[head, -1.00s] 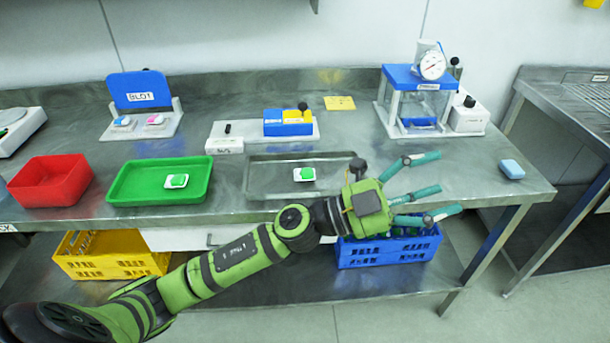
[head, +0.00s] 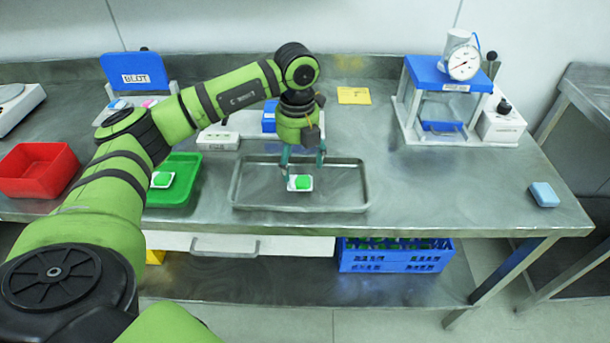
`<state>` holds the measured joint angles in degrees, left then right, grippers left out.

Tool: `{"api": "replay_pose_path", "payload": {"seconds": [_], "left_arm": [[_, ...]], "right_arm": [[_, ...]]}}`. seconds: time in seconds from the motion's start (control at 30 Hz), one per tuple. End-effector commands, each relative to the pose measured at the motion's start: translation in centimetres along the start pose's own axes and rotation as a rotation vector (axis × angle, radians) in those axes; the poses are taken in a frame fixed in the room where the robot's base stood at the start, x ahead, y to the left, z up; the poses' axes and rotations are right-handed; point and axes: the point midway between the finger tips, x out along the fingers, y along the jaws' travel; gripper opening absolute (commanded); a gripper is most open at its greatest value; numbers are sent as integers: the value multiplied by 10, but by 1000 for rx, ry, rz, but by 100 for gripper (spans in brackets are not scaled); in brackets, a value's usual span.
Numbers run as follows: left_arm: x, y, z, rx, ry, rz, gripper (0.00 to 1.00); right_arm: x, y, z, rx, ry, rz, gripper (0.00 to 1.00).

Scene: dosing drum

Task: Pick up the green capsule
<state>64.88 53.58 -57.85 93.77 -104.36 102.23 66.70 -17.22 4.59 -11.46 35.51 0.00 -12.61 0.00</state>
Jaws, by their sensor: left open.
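A green capsule (head: 302,182) on a small white base lies in the grey metal tray (head: 345,199) on the bench. My left gripper (head: 303,166) points down just above and behind it, with its teal fingers spread open. I cannot tell whether the fingers touch the capsule. Another green capsule (head: 162,179) on a white base lies in the green tray (head: 176,197), partly behind my left arm. My right gripper is not in view.
A red bin (head: 38,171) stands at the left. A blue-topped press with a dial (head: 440,95) stands at the back right. A light blue block (head: 544,194) lies near the right edge. A blue crate (head: 395,260) is on the lower shelf.

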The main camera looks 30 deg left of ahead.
Motion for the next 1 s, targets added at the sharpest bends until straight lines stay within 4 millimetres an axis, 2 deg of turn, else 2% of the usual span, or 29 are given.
{"api": "replay_pose_path", "payload": {"seconds": [0.2, 0.33, 0.63, 0.67, 0.7, 0.8, 1.0], "left_arm": [[28, -3, -1, 3, 6, 0, 76], [46, -4, 0, 2, 4, -1, 76], [54, -4, 0, 4, 2, -4, 76], [54, -4, 0, 4, 2, -4, 72], [54, -5, 0, 5, 2, -4, 56], [54, -5, 0, 5, 2, -4, 30], [54, -5, 0, 5, 3, -4, 29]], "right_arm": [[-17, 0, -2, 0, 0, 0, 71], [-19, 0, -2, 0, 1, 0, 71], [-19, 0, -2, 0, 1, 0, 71], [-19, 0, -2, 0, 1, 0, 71], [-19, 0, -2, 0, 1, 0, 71], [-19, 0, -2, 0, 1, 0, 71], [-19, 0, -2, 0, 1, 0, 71]]}}
